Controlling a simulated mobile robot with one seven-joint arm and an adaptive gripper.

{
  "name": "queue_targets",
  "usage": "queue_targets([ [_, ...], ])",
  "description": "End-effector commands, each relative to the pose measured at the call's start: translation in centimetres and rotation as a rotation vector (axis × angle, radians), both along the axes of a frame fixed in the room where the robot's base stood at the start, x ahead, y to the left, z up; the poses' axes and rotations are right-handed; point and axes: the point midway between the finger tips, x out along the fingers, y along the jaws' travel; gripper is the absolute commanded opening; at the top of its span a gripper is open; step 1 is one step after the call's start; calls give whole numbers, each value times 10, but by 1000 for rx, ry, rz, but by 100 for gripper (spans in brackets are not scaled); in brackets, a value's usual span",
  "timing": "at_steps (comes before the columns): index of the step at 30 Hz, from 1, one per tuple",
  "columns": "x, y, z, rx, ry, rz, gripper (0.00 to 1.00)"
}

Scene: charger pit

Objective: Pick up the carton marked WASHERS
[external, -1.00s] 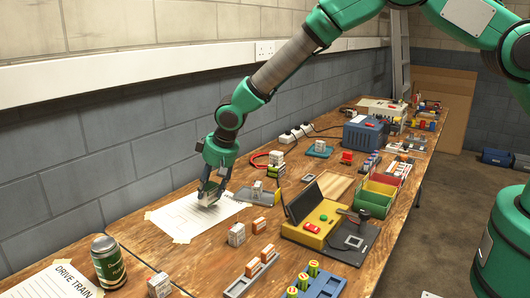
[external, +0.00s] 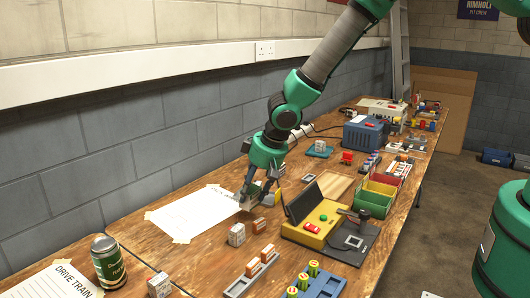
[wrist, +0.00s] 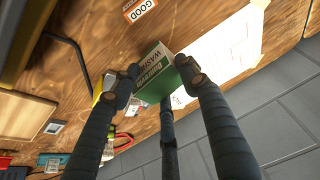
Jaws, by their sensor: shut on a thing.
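The carton marked WASHERS (wrist: 153,70) is a box with a green and white lettered face and a pale side. In the external view my gripper (external: 250,197) points down by the right edge of the white paper sheet (external: 192,216). Only a small pale part of the carton (external: 246,206) shows there between the fingers. I cannot tell how far it is above the bench.
Small cartons (external: 237,234) stand near the gripper on the front side. A yellow case with a dark lid (external: 310,226) lies to the right, with red and green bins (external: 378,190) beyond it. A green can (external: 107,262) stands at the front left. The wall runs along the left.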

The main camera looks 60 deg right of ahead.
Motion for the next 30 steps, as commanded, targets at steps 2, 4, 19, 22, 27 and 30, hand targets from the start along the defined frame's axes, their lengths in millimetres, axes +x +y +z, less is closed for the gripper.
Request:
queue_targets([
  [2,-5,-1,2,1,-2,0,11],
  [4,-9,-2,2,1,-2,0,11],
  [19,-15,-4,2,1,-1,0,11],
  [22,-15,-4,2,1,-1,0,11],
  [27,-15,-4,2,1,-1,0,11],
  [30,-14,-4,3,1,-2,0,11],
])
